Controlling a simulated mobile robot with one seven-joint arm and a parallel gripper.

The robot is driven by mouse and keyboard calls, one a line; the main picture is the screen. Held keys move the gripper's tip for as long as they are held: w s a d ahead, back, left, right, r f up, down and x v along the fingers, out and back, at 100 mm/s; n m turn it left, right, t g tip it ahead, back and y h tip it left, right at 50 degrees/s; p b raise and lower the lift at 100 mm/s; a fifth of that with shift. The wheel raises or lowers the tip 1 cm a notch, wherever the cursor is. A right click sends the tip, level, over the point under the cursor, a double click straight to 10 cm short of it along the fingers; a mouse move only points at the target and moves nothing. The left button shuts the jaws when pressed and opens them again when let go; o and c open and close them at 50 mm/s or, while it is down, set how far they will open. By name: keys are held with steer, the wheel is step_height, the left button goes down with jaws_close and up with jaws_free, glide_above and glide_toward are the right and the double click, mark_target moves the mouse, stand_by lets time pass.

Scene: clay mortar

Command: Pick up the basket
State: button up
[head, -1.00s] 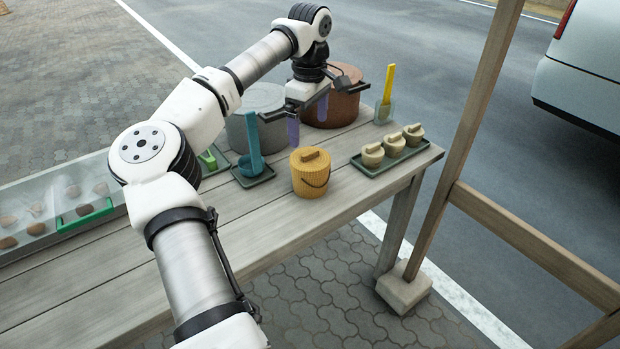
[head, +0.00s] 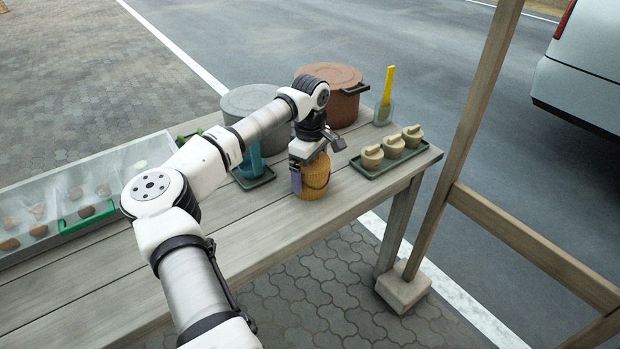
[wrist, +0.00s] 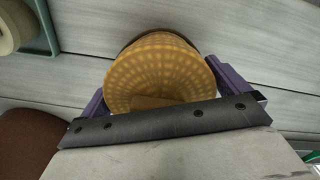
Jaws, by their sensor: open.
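The basket (head: 318,184) is a yellow-orange woven cylinder. It stands upright near the front edge of the wooden table, and my gripper hides its top and part of its left side in the head view. In the wrist view the basket (wrist: 160,75) lies between the two purple fingers. My gripper (head: 311,180) is open and right over the basket, with one finger on each side. The wrist view shows the gripper (wrist: 168,90) close around it; I cannot tell whether the fingers touch it.
On the wooden table (head: 255,225), a green tray (head: 398,159) with several small pale pots stands right of the basket. A brown pot (head: 345,90), a grey pot (head: 245,100) and a yellow-handled spatula (head: 386,95) are behind. A blue ladle (head: 254,160) rests on a dish to the left.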

steer(key=c, duration=0.9)
steer(key=shift+r, duration=0.1)
